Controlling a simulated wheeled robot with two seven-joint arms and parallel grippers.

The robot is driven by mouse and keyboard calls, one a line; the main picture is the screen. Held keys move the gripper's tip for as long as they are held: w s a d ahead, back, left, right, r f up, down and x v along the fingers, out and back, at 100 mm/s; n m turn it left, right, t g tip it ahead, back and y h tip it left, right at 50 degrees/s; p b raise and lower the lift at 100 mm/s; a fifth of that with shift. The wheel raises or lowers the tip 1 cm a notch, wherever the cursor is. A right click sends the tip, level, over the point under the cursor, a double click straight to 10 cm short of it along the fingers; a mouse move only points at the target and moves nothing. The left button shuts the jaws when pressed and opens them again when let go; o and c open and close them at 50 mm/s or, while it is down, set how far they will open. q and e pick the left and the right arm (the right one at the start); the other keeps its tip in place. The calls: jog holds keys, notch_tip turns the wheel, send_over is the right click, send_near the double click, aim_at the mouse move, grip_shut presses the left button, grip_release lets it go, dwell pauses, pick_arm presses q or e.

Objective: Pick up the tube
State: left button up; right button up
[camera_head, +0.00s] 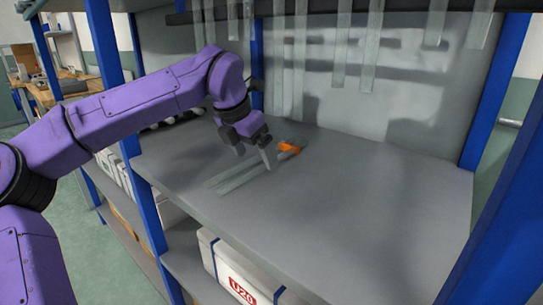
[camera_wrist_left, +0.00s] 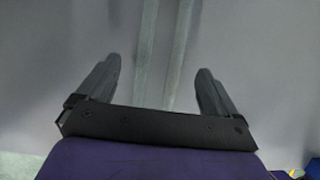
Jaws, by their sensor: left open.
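Two pale, see-through tubes (camera_head: 232,180) lie side by side on the grey shelf (camera_head: 340,205), close to my left gripper (camera_head: 253,156). In the left wrist view the tubes (camera_wrist_left: 178,55) run up the picture between the two spread fingers of the gripper (camera_wrist_left: 158,72). The gripper is open, points down and holds nothing. I cannot tell how high the fingertips are above the shelf. Parts of the tubes are hidden behind the gripper in the head view. My right gripper is not in view.
A small orange object (camera_head: 288,148) lies just right of the gripper. Several clear strips (camera_head: 340,45) hang above the shelf. Blue posts (camera_head: 148,205) frame the shelf. A white box (camera_head: 225,268) marked U20 sits below. The shelf's right side is clear.

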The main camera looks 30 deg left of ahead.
aim_at(287, 145)
pick_arm(q)
jog(key=w, duration=0.4)
jog(key=w+d, duration=0.1)
jog(key=w, duration=0.2)
jog(key=shift+f, duration=0.1)
jog(key=w, duration=0.1)
jog(key=w+p, duration=0.1)
jog(key=w, duration=0.2)
jog(key=shift+w+d+p, duration=0.2)
jog(key=shift+d+p, duration=0.05)
jog(key=shift+p, duration=0.05)
jog(key=shift+w+d+f+b, duration=0.1)
jog(key=shift+w+f+b, duration=0.25)
jog(key=shift+f, duration=0.25)
jog(key=c, duration=1.2)
